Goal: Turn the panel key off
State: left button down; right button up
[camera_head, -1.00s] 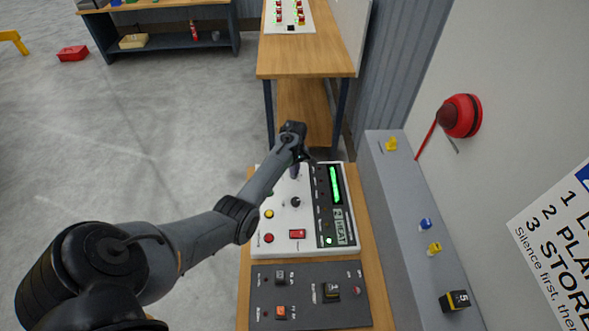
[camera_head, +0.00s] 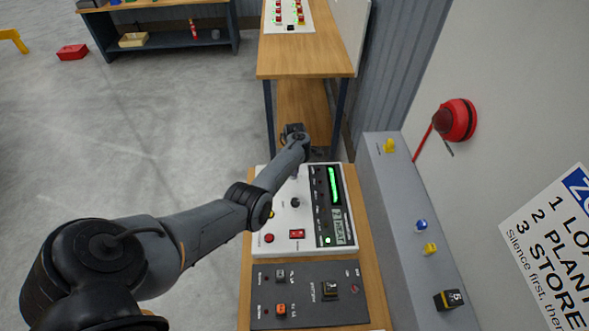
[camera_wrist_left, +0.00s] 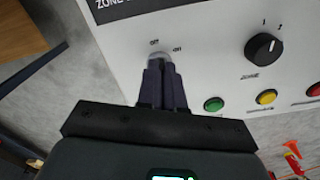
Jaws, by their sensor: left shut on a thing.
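The white control panel (camera_head: 287,216) lies on a wooden bench below my left arm. In the left wrist view the panel key (camera_wrist_left: 158,55) is a silver, round-based piece with off and on labels near it. My left gripper (camera_wrist_left: 163,66) is shut on the key at the panel's edge, and its fingers hide most of it. In the head view the left gripper (camera_head: 296,168) is at the far end of the panel, largely hidden by my own arm. My right gripper is not in view.
A black zone knob (camera_wrist_left: 263,47) and green (camera_wrist_left: 214,104) and yellow (camera_wrist_left: 266,97) buttons sit beside the gripper. A dark panel (camera_head: 308,293) lies nearer. A grey ledge (camera_head: 405,200) with small coloured pieces runs along the right wall, which bears a red bell (camera_head: 457,120).

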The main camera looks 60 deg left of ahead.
pick_arm(q)
jog(key=shift+n+b, duration=0.4)
jog(key=shift+n, duration=1.8)
jog(key=c, duration=1.3)
grip_release()
jog(key=shift+r, duration=0.1)
jog(key=shift+r+p, duration=1.8)
jog(key=shift+r, duration=3.55)
